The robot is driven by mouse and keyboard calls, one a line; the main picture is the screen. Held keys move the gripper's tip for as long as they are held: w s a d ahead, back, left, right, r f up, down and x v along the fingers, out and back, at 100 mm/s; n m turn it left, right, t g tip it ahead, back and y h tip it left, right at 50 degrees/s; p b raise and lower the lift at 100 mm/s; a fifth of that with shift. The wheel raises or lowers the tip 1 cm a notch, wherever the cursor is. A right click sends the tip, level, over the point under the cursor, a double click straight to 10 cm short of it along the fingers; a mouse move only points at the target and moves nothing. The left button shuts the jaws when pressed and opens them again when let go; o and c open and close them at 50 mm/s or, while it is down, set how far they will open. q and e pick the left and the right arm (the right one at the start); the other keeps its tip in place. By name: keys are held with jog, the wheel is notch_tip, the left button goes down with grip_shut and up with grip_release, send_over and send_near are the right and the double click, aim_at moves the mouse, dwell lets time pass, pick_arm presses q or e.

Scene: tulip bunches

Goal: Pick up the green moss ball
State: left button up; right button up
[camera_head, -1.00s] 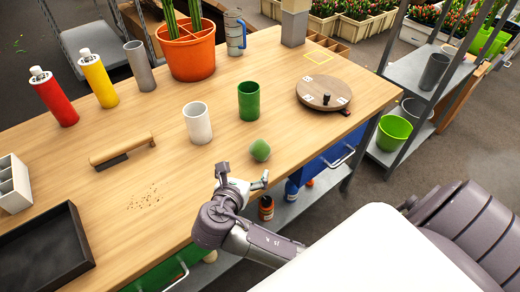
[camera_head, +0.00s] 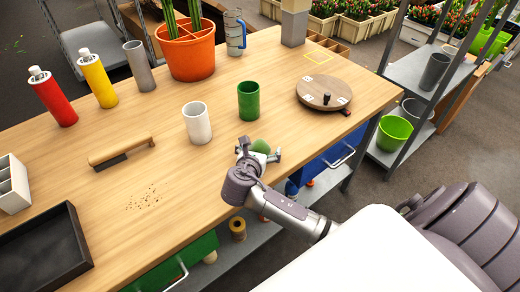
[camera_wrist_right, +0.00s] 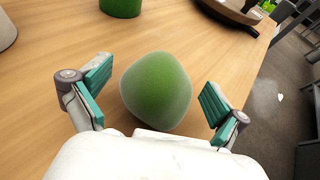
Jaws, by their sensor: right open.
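The green moss ball (camera_head: 260,146) sits on the wooden workbench near its front edge, partly hidden behind my right gripper in the head view. In the right wrist view the ball (camera_wrist_right: 156,90) is large and lies between the two teal-padded fingers. My right gripper (camera_head: 261,152) is open, with a finger on either side of the ball and a visible gap to each finger (camera_wrist_right: 154,98). My left gripper does not show in either view.
A green cup (camera_head: 248,101) and a white cup (camera_head: 197,123) stand behind the ball. A round wooden turntable (camera_head: 324,93) lies to the right. A brush (camera_head: 121,151) lies to the left. A dark tray (camera_head: 40,247) is at the near left. The bench around the ball is clear.

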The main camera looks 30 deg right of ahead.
jog(key=c, duration=1.2)
jog(key=shift+c, duration=0.2)
jog(key=shift+r, duration=0.1)
